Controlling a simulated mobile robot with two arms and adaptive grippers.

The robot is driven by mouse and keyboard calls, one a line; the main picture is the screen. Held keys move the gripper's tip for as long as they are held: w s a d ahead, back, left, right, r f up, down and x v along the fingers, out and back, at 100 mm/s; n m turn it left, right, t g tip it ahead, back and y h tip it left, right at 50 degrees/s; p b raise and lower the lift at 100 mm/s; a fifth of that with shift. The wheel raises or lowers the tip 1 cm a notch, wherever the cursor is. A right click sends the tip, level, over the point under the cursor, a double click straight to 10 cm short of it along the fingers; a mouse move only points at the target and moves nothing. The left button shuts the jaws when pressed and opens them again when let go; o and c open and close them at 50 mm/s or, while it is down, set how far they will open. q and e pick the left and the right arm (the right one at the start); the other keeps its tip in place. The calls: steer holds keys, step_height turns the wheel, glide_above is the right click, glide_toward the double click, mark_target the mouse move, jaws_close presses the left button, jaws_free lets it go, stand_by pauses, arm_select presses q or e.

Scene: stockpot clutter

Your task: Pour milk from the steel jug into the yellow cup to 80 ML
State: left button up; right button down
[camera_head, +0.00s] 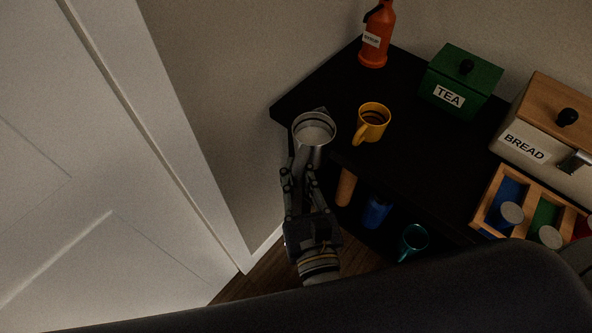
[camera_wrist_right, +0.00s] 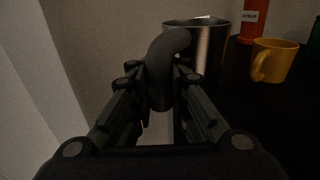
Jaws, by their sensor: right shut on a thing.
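The steel jug (camera_head: 314,128) is at the left corner of the black tabletop, with pale milk visible inside it in the head view. My right gripper (camera_head: 300,178) is shut on the jug's dark handle, which shows between the fingers in the right wrist view (camera_wrist_right: 165,75). The jug looks about upright; I cannot tell whether its base touches the top. The yellow cup (camera_head: 373,120) stands upright just right of the jug, apart from it, its handle toward the front. Dark bands show inside the cup; its fill level is unclear. The left gripper is not in view.
An orange syrup bottle (camera_head: 376,40), a green tea box (camera_head: 461,82) and a bread box (camera_head: 545,125) stand behind and right. A wooden divided tray (camera_head: 484,205) is at front right. A blue cup (camera_head: 376,213) and teal mug (camera_head: 413,240) sit lower down. A white door (camera_head: 90,150) is at left.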

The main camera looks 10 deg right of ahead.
mark_target(316, 149)
steer(key=shift+r+p, duration=0.55)
steer(key=shift+r, duration=0.25)
steer(key=shift+w+d+r+n+y, duration=0.2)
steer(key=shift+w+d+n+y, duration=0.15)
steer(key=shift+w+d+y, duration=0.25)
steer(key=shift+w+d+r+n+y, duration=0.2)
steer(key=shift+w+d+n+y, duration=0.15)
steer(key=shift+w+y, duration=0.25)
steer(key=shift+w+d+r+n+g+y, duration=0.2)
steer(key=shift+w+d+r+y, duration=0.1)
steer(key=shift+w+d, duration=0.15)
steer(key=shift+w+d+r+n+g+y, duration=0.2)
steer(key=shift+w+d+r+y, duration=0.1)
steer(key=shift+w, duration=0.25)
steer(key=shift+w+d+r+n+g+y, duration=0.5)
steer(key=shift+w+d+r+n+y, duration=0.1)
steer(key=shift+w+d+r+y, duration=0.5)
steer(key=shift+w+d+r, duration=0.25)
steer(key=shift+d+r, duration=0.15)
steer(key=shift+r, duration=0.25)
steer(key=shift+d+r+y, duration=0.1)
steer(key=shift+r+y, duration=0.05)
steer(key=shift+y, duration=0.15)
